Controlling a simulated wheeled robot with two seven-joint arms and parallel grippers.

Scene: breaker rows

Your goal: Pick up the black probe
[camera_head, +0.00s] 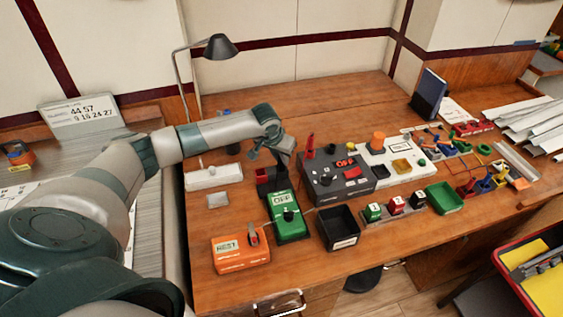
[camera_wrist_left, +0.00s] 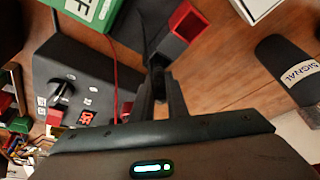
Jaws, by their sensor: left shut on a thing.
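My left gripper (camera_head: 283,157) reaches over the back of the workbench, above a small dark and red holder (camera_head: 266,178) behind the green meter (camera_head: 288,216). In the left wrist view its fingers (camera_wrist_left: 161,90) are closed together on the slim black probe (camera_wrist_left: 156,62), beside the red-edged holder (camera_wrist_left: 188,22). I cannot tell whether the probe is clear of the holder. In the head view the probe is largely hidden by the gripper. A red probe (camera_head: 310,146) stands upright at the dark control box (camera_head: 338,178). My right gripper is not in view.
An orange tester (camera_head: 240,254) and an empty black bin (camera_head: 338,228) lie in front. A white box (camera_head: 213,177) sits left of the holder. A lamp (camera_head: 221,47) rises behind. A red wire (camera_wrist_left: 114,75) runs close to the fingers. Bench wood behind is clear.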

